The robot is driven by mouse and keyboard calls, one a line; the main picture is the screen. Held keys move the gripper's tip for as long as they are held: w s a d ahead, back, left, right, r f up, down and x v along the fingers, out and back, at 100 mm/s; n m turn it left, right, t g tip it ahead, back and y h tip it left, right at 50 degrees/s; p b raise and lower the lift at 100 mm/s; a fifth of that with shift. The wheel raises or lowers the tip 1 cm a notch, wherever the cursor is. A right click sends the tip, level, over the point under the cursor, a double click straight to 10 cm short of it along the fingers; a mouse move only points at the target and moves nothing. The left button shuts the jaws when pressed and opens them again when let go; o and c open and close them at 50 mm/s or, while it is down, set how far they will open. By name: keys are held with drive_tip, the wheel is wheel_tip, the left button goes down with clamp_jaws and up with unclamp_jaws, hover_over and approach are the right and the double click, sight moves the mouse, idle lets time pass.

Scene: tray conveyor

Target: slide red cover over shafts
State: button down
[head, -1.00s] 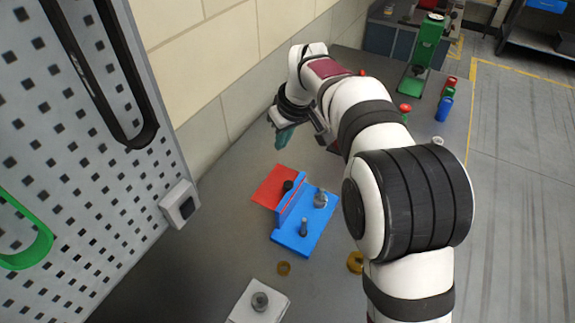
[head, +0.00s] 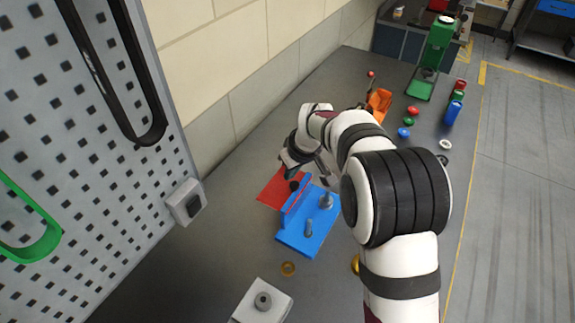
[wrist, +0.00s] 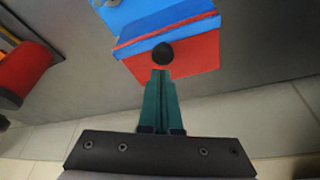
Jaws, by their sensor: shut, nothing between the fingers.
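The red cover (head: 272,188) is a flat plate beside the blue base (head: 305,245), against its upright blue wall. A black knob (head: 294,186) shows on the cover's side of the wall. Two grey shafts stand on the base, a near one (head: 308,229) and a far one (head: 327,201). In the wrist view, the red cover (wrist: 196,60) and black knob (wrist: 162,54) lie just ahead of my gripper (wrist: 162,74). Its teal fingers are shut together and empty, with the tips close to the knob. I cannot tell whether they touch it. My arm partly hides this area in the head view.
An orange part (head: 379,103), small coloured pieces and a green press (head: 432,62) stand behind. A pegboard is on the left; the table left of the cover is clear.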

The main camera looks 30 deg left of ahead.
drive_tip(key=d, duration=0.7)
idle(0.3)
wheel_tip(320, 180, up, 10)
drive_tip(key=shift+a, duration=0.15)
idle(0.4)
drive_tip(key=shift+w, duration=0.1)
